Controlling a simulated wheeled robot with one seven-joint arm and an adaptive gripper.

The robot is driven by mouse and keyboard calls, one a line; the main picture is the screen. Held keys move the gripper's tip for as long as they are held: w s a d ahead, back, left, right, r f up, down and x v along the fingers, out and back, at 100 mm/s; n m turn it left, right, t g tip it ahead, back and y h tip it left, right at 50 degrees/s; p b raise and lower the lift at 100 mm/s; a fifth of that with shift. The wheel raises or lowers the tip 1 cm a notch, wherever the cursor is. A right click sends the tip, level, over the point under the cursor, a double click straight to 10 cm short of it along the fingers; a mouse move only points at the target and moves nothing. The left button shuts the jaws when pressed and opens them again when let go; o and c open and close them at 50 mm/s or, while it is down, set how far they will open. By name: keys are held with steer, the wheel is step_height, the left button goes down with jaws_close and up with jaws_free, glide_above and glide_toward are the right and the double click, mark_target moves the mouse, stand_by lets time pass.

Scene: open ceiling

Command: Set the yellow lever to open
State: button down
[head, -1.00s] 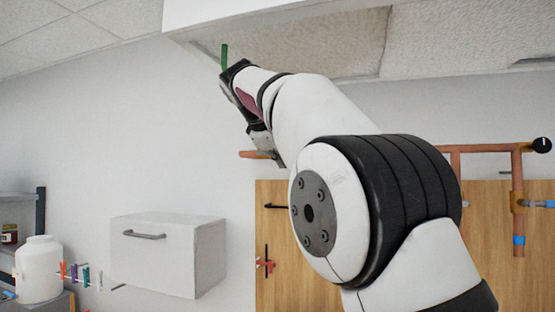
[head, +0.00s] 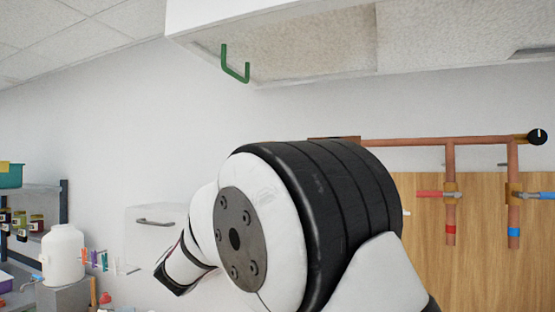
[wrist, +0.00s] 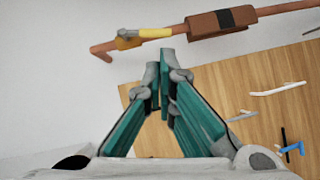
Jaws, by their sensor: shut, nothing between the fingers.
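The yellow lever (wrist: 155,33) shows at the top of the wrist view, joined to a brass valve (wrist: 126,40) on a copper pipe (wrist: 103,49). The lever appears to lie roughly along the pipe. My gripper (wrist: 165,58) has teal fingers, shut and empty, with their tips just below the lever in the picture. I see no contact with the lever; the exact gap in depth is unclear. In the head view my arm hides the lever and my gripper.
A brown block (wrist: 222,21) sits on the pipe beside the lever. Red (head: 430,194) and blue (head: 546,195) levers sit on pipes over a wooden panel (head: 425,255). A green handle (head: 235,66) hangs overhead. A white cabinet (head: 145,250) is on the wall.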

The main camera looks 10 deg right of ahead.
steer(key=p+x, duration=0.2)
steer(key=x, duration=1.2)
steer(key=shift+w+f, duration=0.1)
